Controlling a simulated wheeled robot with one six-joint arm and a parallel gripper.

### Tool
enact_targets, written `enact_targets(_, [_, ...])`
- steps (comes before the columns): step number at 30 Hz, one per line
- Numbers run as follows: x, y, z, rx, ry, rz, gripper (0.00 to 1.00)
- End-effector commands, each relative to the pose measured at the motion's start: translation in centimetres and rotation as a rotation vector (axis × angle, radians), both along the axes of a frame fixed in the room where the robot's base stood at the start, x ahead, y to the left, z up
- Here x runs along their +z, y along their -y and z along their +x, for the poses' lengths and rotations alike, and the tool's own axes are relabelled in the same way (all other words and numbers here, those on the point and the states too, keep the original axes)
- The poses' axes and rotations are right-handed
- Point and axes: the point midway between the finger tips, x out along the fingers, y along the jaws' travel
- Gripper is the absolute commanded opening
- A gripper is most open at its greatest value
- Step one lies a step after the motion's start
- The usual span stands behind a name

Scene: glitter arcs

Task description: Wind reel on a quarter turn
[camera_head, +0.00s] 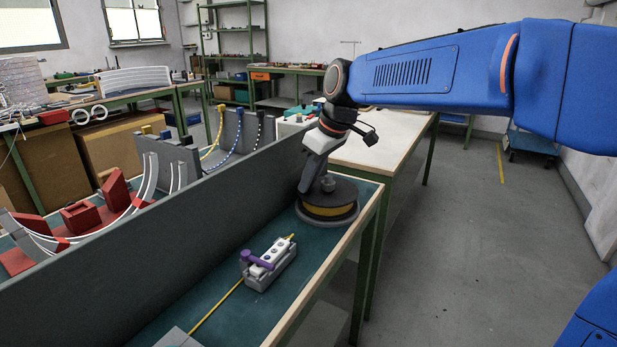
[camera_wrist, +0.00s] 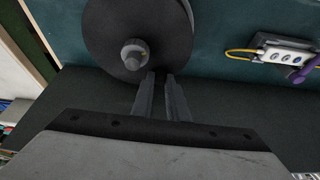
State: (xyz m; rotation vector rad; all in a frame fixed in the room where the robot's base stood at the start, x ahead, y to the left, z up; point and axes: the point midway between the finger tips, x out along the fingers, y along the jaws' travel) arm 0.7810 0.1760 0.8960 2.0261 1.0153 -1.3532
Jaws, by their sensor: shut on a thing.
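The reel (camera_head: 345,205) is a dark round disc with yellow line wound under it, lying flat on a grey base at the bench's far end. A grey hub knob (camera_head: 328,184) stands at its middle. In the wrist view the reel (camera_wrist: 108,30) fills the upper left, with its hub knob (camera_wrist: 133,54). My gripper (camera_head: 304,188) reaches down at the reel's left side. In the wrist view my gripper (camera_wrist: 161,76) has its fingertips close together at the reel's edge, beside the hub. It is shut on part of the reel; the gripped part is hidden.
A grey clamp block (camera_head: 268,262) with a purple lever (camera_head: 257,258) stands on the green bench top, yellow line running through it. A tall grey panel (camera_head: 150,245) runs along the bench's left side. Red cradles (camera_head: 80,217) stand behind it.

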Motion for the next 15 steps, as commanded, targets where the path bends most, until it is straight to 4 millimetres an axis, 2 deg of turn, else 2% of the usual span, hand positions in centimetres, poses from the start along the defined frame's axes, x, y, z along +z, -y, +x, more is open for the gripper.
enact_targets(15, [0.0, 1.2, -2.0, 0.485, 0.0, 0.0, 0.0])
